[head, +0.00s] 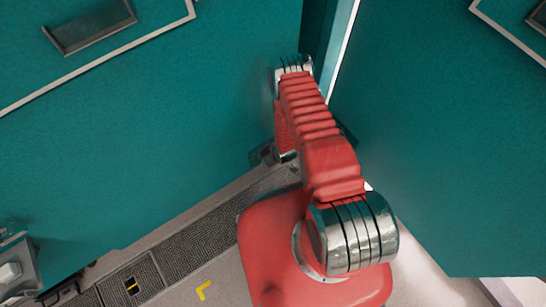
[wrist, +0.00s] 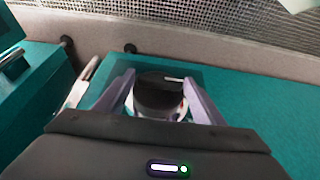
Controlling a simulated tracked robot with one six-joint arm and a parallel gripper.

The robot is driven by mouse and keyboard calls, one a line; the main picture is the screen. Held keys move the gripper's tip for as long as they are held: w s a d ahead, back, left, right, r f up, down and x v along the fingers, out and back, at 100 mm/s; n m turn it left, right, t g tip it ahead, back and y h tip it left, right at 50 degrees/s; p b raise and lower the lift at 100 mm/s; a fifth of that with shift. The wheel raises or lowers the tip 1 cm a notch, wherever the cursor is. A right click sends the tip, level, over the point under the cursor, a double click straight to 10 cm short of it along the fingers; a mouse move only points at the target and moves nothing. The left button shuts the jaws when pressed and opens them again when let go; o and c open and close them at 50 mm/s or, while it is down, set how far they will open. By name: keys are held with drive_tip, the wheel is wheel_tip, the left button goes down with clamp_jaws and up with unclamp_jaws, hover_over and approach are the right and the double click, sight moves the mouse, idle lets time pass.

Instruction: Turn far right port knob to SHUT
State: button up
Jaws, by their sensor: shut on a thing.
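A dark round port knob (wrist: 157,97) with a white pointer line shows in the wrist view, on a teal panel (wrist: 240,95). The line points to the right in that view. My gripper (wrist: 158,80) has its two grey fingers closed on either side of the knob. A pale ring with a small bit of colour shows below the knob, partly hidden by the gripper body. No SHUT marking can be read. In the head view my red arm covers the knob and most of the gripper.
Large teal chamber walls (head: 140,130) and (head: 440,150) stand on both sides of my arm, with a narrow bright gap between them.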

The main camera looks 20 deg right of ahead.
drive_tip(key=shift+w+r, duration=0.1)
drive_tip(key=shift+w, duration=0.15)
drive_tip(key=o, duration=0.7)
drive_tip(key=shift+o, duration=1)
drive_tip(key=shift+s, duration=0.1)
drive_tip(key=v, duration=1.3)
drive_tip(key=shift+s+r, duration=0.2)
drive_tip(key=shift+r, duration=0.05)
